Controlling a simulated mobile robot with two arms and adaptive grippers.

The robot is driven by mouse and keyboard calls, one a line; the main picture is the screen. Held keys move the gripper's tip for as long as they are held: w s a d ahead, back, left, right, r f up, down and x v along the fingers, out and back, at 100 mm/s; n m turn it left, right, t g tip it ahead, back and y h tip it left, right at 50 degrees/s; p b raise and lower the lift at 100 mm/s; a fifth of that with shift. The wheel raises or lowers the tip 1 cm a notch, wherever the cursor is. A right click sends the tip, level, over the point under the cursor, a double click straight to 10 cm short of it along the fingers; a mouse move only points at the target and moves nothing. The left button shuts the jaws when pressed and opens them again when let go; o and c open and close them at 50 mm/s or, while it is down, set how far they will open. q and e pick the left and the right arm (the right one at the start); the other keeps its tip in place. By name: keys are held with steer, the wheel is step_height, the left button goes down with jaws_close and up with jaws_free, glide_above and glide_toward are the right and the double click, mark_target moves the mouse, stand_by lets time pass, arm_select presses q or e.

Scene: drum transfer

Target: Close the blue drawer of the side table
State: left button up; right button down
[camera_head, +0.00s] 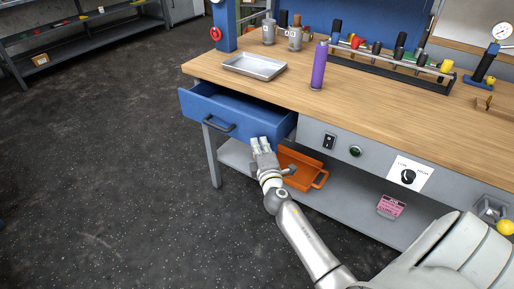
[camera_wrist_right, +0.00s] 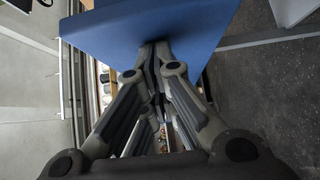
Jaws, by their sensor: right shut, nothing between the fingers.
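The blue drawer (camera_head: 240,122) at the left end of the side table (camera_head: 400,118) stands open, pulled out toward the front left. Its dark handle (camera_head: 218,124) is on the front panel. My right gripper (camera_head: 259,142) is at the right part of the drawer front, fingers shut and empty. In the right wrist view the shut fingertips (camera_wrist_right: 154,48) overlap the edge of the blue drawer panel (camera_wrist_right: 135,27); whether they touch it I cannot tell. My left gripper is not in view.
On the tabletop are a metal tray (camera_head: 255,67), a purple bottle (camera_head: 318,66) and a tool rack (camera_head: 390,68). An orange tray (camera_head: 302,168) lies on the lower shelf behind my right gripper. The dark floor (camera_head: 110,160) at left is clear.

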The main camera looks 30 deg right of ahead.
mark_target(280, 131)
steer(key=w+d, duration=0.1)
steer(key=d, duration=0.2)
steer(key=w+d+b, duration=0.1)
steer(key=d, duration=0.2)
steer(key=w+d, duration=0.2)
steer(key=d, duration=0.1)
steer(key=shift+d, duration=0.3)
steer(key=shift+d+b, duration=0.3)
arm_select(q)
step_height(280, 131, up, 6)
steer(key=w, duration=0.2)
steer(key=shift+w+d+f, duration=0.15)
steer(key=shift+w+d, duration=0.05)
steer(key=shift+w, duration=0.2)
arm_select(e)
steer(key=shift+d+r, duration=0.1)
steer(key=shift+r, duration=0.1)
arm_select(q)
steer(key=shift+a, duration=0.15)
